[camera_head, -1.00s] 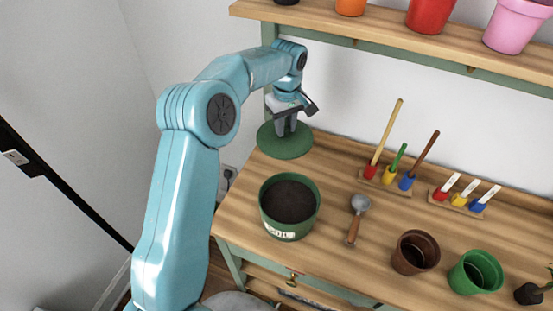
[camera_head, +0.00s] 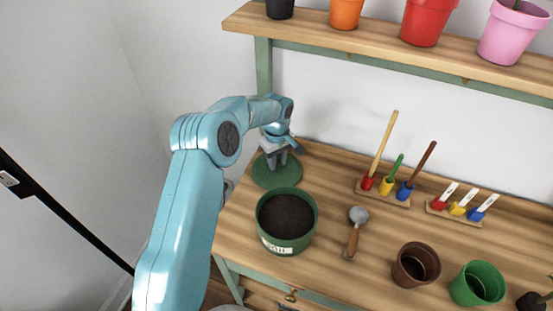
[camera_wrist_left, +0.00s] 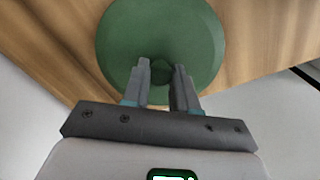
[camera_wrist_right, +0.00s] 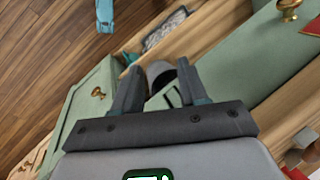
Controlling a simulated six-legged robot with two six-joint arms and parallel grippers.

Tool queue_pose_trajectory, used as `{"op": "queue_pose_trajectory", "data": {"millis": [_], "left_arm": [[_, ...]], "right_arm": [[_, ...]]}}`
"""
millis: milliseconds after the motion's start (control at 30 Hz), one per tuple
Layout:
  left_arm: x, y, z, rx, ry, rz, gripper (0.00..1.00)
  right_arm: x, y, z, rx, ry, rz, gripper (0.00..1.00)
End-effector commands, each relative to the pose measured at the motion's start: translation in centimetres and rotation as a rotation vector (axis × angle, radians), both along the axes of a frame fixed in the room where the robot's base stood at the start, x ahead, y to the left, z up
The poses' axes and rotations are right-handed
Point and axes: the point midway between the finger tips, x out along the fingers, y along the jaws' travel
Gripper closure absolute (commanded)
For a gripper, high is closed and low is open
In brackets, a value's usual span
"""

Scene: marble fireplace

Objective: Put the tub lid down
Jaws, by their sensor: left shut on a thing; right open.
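The tub lid (camera_head: 264,178) is a round dark green disc at the back left of the wooden bench top, and it fills the upper middle of the left wrist view (camera_wrist_left: 125,35). My left gripper (camera_head: 277,160) is above the lid, shut on its small knob (camera_wrist_left: 181,75). The lid looks flat and at or very near the bench; I cannot tell whether it touches. The green tub (camera_head: 285,243) of dark soil stands open in front of the lid. My right gripper (camera_wrist_right: 153,77) is open and empty, over the front of the bench with drawers below.
A scoop (camera_head: 354,233) lies right of the tub. A brown pot (camera_head: 415,264) and a green pot (camera_head: 477,284) stand further right. Racks of tools (camera_head: 383,196) and labels (camera_head: 453,213) sit behind. A shelf (camera_head: 390,45) with pots runs above.

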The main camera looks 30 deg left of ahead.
Motion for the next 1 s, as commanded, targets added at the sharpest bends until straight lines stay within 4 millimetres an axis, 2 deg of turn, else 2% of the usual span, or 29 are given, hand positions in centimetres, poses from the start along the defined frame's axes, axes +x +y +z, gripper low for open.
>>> {"op": "queue_pose_trajectory", "data": {"millis": [233, 267, 333, 600, 700, 767, 1000], "left_arm": [[0.0, 0.2, -0.6, 0.0, 0.0, 0.0, 1.0], [0.0, 0.2, -0.5, 0.0, 0.0, 0.0, 0.69], [0.0, 0.2, -0.4, 0.0, 0.0, 0.0, 0.47], [0.0, 0.1, -0.4, 0.0, 0.0, 0.0, 0.47], [0.0, 0.1, 0.4, 0.0, 0.0, 0.0, 0.47], [0.1, 0.2, 0.8, 0.001, -0.001, 0.001, 0.47], [0.2, 0.2, 6.3, 0.001, -0.005, 0.001, 0.47]], "right_arm": [[0.0, 0.0, -0.6, 0.0, 0.0, 0.0, 0.57], [0.0, 0.0, -0.5, 0.0, 0.0, 0.0, 0.57], [0.0, 0.0, -0.4, 0.0, 0.0, 0.0, 0.57], [0.0, 0.0, -0.4, 0.0, 0.0, 0.0, 0.57], [0.0, 0.0, 0.3, 0.0, 0.0, 0.0, 0.57], [0.0, 0.0, -0.2, 0.0, 0.0, 0.0, 0.57], [0.0, 0.0, -0.8, 0.0, 0.0, 0.0, 0.57]]}}
